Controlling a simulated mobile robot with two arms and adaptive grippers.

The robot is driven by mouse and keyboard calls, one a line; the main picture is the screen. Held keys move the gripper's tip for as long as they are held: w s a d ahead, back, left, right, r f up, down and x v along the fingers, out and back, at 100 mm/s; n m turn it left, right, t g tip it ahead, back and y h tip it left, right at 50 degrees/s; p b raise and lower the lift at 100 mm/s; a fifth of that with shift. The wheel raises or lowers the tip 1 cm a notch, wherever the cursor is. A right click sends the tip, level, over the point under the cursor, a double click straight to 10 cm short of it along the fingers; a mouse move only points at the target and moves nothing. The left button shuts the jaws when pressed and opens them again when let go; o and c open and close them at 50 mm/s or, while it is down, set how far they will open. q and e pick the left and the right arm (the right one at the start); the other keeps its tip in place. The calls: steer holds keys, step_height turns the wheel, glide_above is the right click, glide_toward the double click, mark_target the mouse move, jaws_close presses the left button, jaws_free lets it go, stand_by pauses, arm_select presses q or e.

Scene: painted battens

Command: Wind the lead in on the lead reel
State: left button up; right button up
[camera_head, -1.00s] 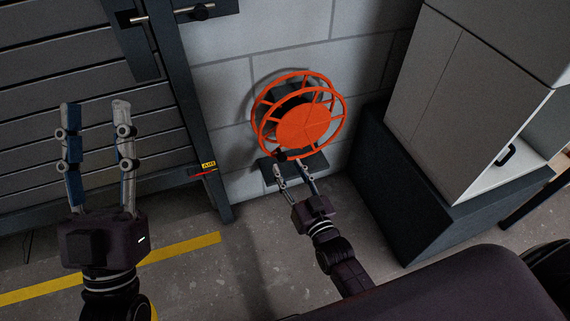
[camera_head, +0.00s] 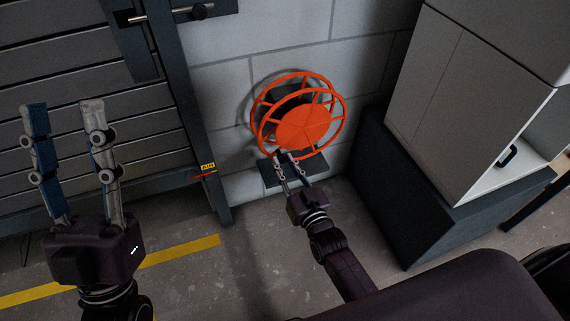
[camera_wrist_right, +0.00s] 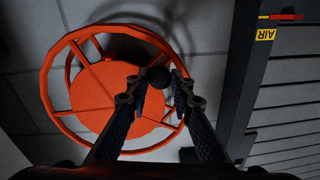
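The lead reel (camera_head: 304,126) is an orange spoked wheel with a solid orange disc, mounted on the grey block wall. A dark round knob (camera_wrist_right: 158,77) sits at its rim in the right wrist view. My right gripper (camera_head: 286,156) is at the lower left of the reel, its fingertips on either side of the knob and drawn in close against it. The fingers partly hide the knob in the head view. My left gripper (camera_head: 63,108) is open and empty, well left of the reel, in front of the slatted panel. I cannot make out the lead itself.
A dark plate (camera_head: 306,169) lies below the reel. A grey cabinet (camera_head: 455,110) on a dark base stands to the right. A slatted dark panel (camera_head: 130,105) with a frame post is on the left. A yellow line (camera_head: 185,248) crosses the floor.

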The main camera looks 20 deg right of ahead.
jaws_close()
